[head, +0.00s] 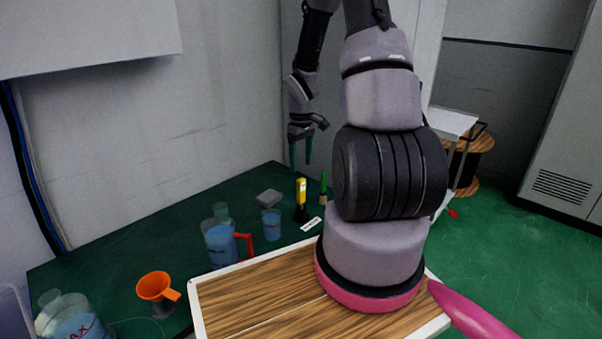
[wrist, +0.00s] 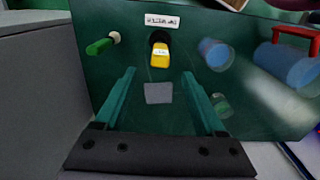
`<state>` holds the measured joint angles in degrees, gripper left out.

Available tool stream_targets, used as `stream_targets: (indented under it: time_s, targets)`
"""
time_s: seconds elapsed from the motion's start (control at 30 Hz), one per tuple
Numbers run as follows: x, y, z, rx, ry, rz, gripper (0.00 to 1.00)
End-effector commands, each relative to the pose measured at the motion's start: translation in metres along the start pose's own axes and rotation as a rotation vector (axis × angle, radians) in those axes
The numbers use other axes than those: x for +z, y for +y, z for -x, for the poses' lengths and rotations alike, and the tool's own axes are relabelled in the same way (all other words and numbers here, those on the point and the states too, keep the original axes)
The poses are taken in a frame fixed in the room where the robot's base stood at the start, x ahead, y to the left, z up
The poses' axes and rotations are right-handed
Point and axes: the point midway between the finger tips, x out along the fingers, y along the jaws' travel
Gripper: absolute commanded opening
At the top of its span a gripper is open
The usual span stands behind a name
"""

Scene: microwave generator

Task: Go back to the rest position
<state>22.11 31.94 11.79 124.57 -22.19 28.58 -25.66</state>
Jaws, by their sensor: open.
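My gripper (head: 301,150) hangs above the far end of the green table (head: 120,248), pointing down. It is open and empty, with its two teal fingers apart, as the wrist view (wrist: 158,100) also shows. Below it in the wrist view lies a flat grey block (wrist: 158,93) between the fingers. A yellow-handled tool (head: 301,190) stands in a dark holder, and it also shows in the wrist view (wrist: 159,57). A green-handled tool (head: 324,186) stands beside it and shows at the upper left of the wrist view (wrist: 98,47).
A blue cup (head: 271,226), a jug with a red handle (head: 222,245), an orange funnel (head: 155,287) and a large container (head: 72,318) stand on the table. A white label (head: 311,224) lies near the tools. A grey wall runs behind.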

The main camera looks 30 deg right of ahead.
Motion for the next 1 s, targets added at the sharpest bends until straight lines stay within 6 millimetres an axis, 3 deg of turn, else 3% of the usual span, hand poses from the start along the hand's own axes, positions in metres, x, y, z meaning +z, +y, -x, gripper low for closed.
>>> stream_targets:
  time_s: [0.67,0.77,1.0]
  targets:
    - [0.000,-0.001,0.011,0.004,0.003,-0.004,0.72]
    - [-0.001,-0.003,0.030,0.023,0.020,-0.030,0.72]
    - [0.005,-0.029,0.130,0.089,0.124,-0.186,0.72]
